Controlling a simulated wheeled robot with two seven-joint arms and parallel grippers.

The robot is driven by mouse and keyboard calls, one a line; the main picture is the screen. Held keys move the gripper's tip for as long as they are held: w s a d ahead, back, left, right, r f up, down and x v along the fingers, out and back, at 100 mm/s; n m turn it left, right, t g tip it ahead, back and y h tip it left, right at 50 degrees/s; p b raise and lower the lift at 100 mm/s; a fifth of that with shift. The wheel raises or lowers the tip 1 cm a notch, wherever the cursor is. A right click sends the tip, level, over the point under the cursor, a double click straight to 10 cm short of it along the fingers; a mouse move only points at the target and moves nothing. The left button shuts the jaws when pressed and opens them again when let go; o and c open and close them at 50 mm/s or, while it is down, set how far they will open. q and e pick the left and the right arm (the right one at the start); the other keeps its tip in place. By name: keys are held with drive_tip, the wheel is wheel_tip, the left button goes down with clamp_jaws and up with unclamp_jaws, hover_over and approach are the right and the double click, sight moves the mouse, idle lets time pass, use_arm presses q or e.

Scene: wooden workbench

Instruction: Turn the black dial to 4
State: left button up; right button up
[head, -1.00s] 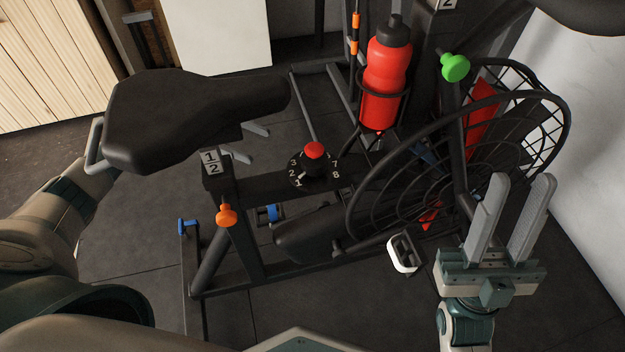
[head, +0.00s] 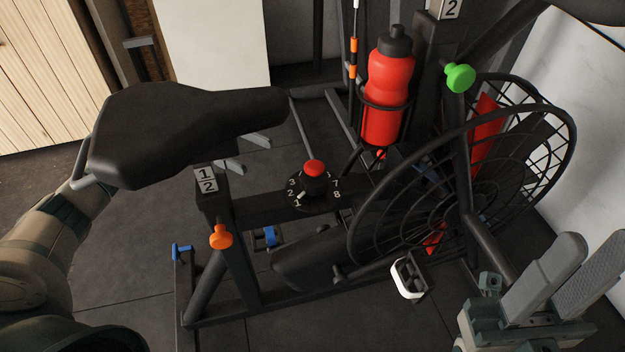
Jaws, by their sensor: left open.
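The black dial (head: 317,187) sits on the bike frame at centre, with a red knob (head: 314,167) on top. The digits 1, 2 and 3 show on its left and 7 and 8 on its right; the others are hidden. A pale mark on its near left side seems to be near 1 and 2, but I cannot read the setting surely. My left arm comes in from the left, and its gripper (head: 82,180) is partly hidden by the saddle, apart from the dial. My right gripper (head: 575,270) is open and empty at lower right, well away from the dial.
The black saddle (head: 180,130) lies left of the dial. A red bottle (head: 388,95) in its holder stands behind it, and the caged fan wheel (head: 470,180) is to the right. An orange knob (head: 221,237), green knob (head: 459,78) and white pedal (head: 404,280) stick out.

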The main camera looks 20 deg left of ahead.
sight(312, 181)
use_arm(q)
drive_tip(key=b+x, duration=0.2)
drive_tip(key=x, duration=1.4)
drive_tip(key=shift+b, duration=0.4)
drive_tip(key=shift+c, duration=0.4)
drive_tip(key=c, duration=1)
